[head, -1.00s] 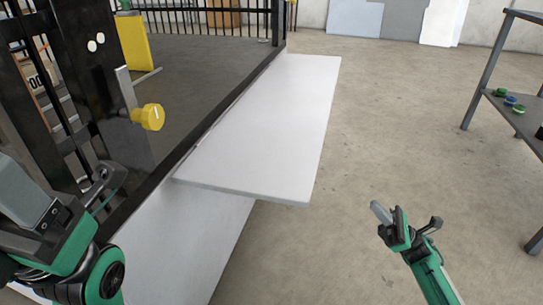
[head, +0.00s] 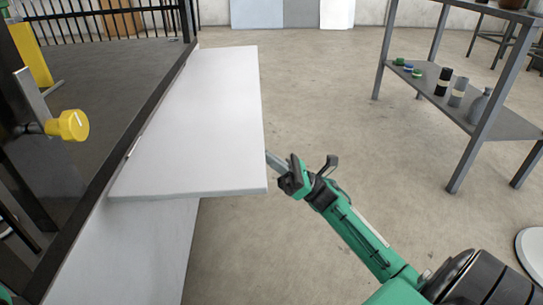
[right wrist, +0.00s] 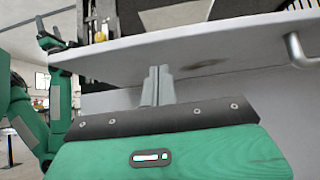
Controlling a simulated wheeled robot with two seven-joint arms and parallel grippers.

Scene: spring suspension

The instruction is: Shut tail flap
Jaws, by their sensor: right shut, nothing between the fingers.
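The tail flap (head: 200,115) is a pale grey panel standing out roughly level from a dark frame edge in the head view. My right gripper (head: 277,163) is shut and empty beside its right edge, close to the near right corner. In the right wrist view my right gripper's fingertips (right wrist: 159,72) are just below the flap's slab (right wrist: 210,45), at its underside; whether they touch cannot be told. My left gripper (right wrist: 48,38) appears small at the upper left of that view, away from the flap, its jaws unclear.
A yellow knob (head: 68,125) on a post stands left of the flap. A pale lower panel (head: 130,250) lies below it. A grey shelf (head: 455,100) with bottles and small round items stands at right. A metal handle (right wrist: 298,50) shows in the right wrist view. Floor between is clear.

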